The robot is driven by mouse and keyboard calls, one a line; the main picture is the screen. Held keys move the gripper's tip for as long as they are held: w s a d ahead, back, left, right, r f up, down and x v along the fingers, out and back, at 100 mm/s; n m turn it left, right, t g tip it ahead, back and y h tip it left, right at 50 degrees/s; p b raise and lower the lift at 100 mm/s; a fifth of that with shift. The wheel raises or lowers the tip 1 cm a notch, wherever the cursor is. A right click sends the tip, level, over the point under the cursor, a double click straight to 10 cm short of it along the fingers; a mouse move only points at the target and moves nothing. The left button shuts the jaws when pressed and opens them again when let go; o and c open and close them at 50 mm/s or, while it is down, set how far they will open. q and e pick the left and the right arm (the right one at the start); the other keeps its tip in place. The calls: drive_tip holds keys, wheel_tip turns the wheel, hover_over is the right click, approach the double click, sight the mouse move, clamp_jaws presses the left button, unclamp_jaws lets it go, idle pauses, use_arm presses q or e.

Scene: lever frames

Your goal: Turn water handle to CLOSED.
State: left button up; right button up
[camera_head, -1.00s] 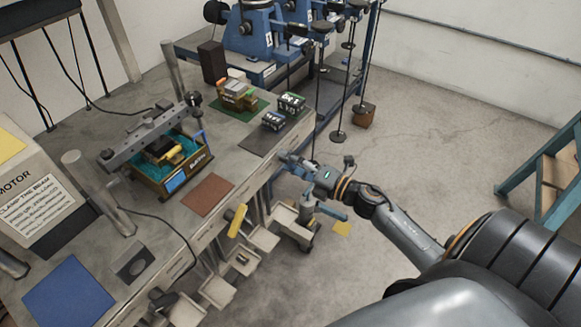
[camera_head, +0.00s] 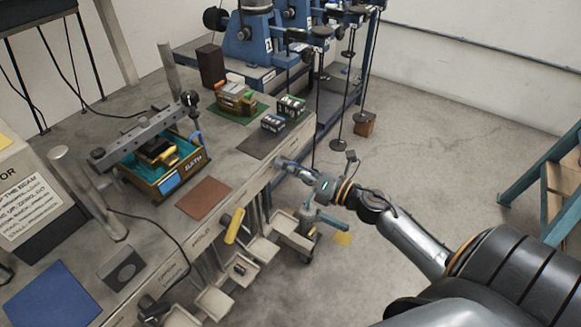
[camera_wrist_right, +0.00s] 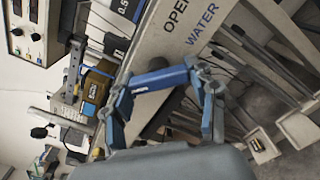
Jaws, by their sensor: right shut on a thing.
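The water handle is a blue bar (camera_wrist_right: 158,79) on the bench's front panel. In the right wrist view it lies across between the two fingers of my right gripper (camera_wrist_right: 165,95), which is shut on it. The words OPEN and WATER are printed on the panel above it. I cannot read a CLOSED mark. In the head view my right gripper (camera_head: 293,172) reaches the bench's front edge from the right, and the handle is mostly hidden by it. My left gripper is not in view.
A yellow handle (camera_head: 235,226) sits on the same front panel, left of my right gripper. Pale trays (camera_head: 262,250) hang below the bench. A teal-lined box (camera_head: 180,190) stands on top. Weights (camera_head: 341,145) hang behind the gripper.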

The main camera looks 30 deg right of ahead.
drive_tip(key=o, duration=1.2)
drive_tip(key=shift+c, duration=0.2)
drive_tip(key=shift+s, duration=0.1)
drive_tip(key=v, duration=1.1)
drive_tip(key=shift+s+d, duration=0.15)
drive_tip(key=shift+s, duration=0.25)
